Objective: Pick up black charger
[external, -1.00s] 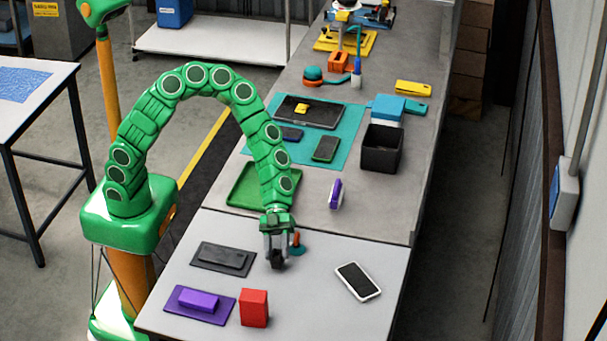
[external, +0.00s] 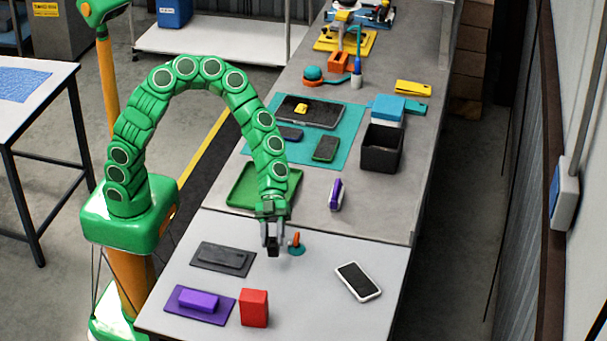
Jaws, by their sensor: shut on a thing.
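The black charger (external: 273,249) is a small dark block between the fingertips of my gripper (external: 272,243). My gripper points down and is shut on it. The charger appears to be held a little above the light grey table (external: 320,315), though the exact gap is hard to tell. The fingers cover its upper part.
A small orange and teal item (external: 296,245) stands just right of my gripper. A dark grey tray (external: 223,257) lies to the left. A purple block (external: 198,299), a red block (external: 254,308) and a white-edged phone (external: 358,281) are nearer the front. A green tray (external: 240,190) lies behind.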

